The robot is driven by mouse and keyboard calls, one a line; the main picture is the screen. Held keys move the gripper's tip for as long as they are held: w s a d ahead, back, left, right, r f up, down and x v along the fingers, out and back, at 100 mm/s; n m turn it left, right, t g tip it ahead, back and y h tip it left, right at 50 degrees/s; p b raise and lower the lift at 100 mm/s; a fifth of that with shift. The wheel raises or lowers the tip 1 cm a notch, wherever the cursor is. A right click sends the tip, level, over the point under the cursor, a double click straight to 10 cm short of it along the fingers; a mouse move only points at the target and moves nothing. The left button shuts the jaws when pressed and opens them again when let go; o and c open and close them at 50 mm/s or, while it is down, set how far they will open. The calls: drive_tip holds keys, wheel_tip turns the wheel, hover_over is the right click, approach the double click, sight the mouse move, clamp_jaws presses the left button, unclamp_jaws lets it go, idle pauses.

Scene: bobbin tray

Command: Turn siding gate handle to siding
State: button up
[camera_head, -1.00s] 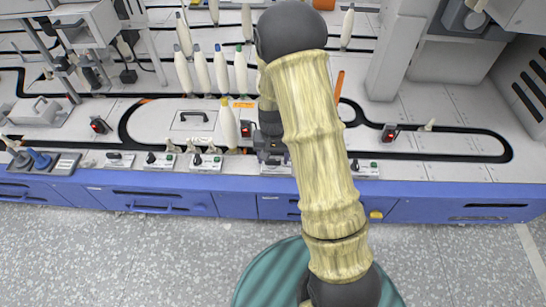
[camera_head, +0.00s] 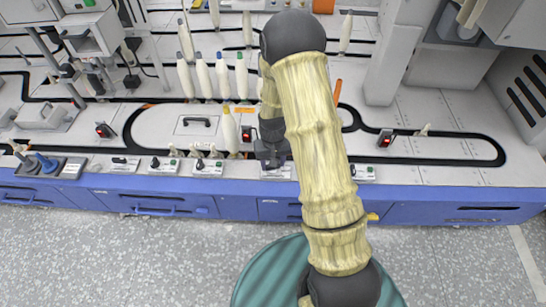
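My gripper (camera_head: 269,153) is dark and points down at the front edge of the machine, partly hidden behind my pale-yellow arm. It is over or at a small white control plate (camera_head: 276,173), most of which it and the arm cover. I cannot make out the siding gate handle; it may be hidden there. The fingers are too small and dark to tell whether they are open or shut or touching anything. Other plates with dark knobs stand along the same edge, one with a knob (camera_head: 199,164) to the left and one at the right (camera_head: 363,173).
A white bobbin (camera_head: 230,130) stands upright just left of my gripper. Several more bobbins (camera_head: 222,75) stand in a row behind. A black track (camera_head: 497,150) loops over the white deck. Red-lit boxes (camera_head: 385,138) stand on the deck. Blue drawers (camera_head: 155,203) run below.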

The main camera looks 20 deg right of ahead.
drive_tip(key=n+p, duration=0.4)
drive_tip(key=p, duration=0.1)
drive_tip(key=shift+r+n, duration=0.3)
drive_tip(key=n+p, duration=0.3)
drive_tip(key=n, duration=0.1)
drive_tip(key=shift+w+f, duration=0.2)
drive_tip(key=shift+f, duration=0.05)
drive_tip(key=shift+p, duration=0.3)
drive_tip(key=o, duration=1)
wheel_tip(320, 180, up, 17)
drive_tip(key=p, duration=0.6)
drive_tip(key=shift+r, duration=0.15)
